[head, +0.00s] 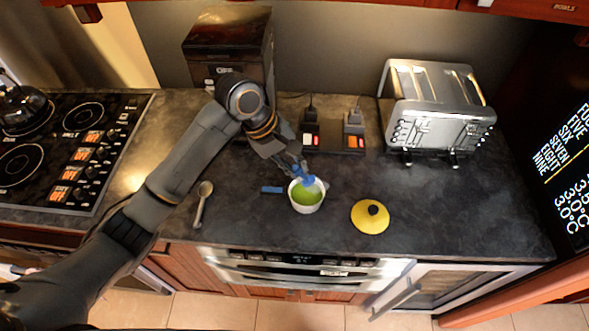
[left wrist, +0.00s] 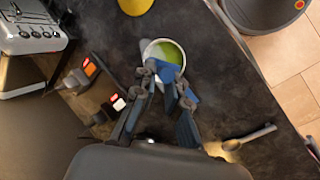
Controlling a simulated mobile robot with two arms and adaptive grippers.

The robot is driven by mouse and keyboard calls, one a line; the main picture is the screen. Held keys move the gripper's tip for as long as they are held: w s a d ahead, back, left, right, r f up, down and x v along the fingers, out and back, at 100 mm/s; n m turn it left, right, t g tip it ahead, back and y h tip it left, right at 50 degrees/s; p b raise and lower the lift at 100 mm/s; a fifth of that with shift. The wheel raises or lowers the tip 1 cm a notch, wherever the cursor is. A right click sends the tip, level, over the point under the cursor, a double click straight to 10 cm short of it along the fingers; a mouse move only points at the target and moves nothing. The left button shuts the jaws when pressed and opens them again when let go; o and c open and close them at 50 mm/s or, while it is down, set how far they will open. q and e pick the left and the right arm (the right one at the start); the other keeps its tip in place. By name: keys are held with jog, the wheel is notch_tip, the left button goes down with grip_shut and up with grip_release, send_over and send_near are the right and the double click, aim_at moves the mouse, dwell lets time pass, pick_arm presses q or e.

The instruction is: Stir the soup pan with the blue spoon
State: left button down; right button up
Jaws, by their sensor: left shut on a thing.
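The soup pan (head: 306,207) is a small white pan with green soup, standing on the dark counter left of a yellow lid. It also shows in the left wrist view (left wrist: 147,47). My left gripper (head: 299,174) is over the pan's back rim, shut on the blue spoon (head: 309,182). In the left wrist view the blue spoon (left wrist: 168,73) shows between the fingertips and overlaps the soup. I cannot tell how deep its end sits. A short blue bar (head: 271,190) lies left of the pan; I cannot tell if it is the pan's handle.
The yellow lid (head: 368,220) lies right of the pan. A light-coloured spoon (head: 202,203) lies on the counter at left. A toaster (head: 440,108), a coffee machine (head: 228,50) and plugged-in sockets (head: 333,139) stand behind. The stove (head: 62,150) is far left. The front right counter is clear.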

pick_arm(q)
notch_tip(320, 180, up, 4)
jog(key=shift+f, duration=0.15)
dwell(0.3)
dwell(0.3)
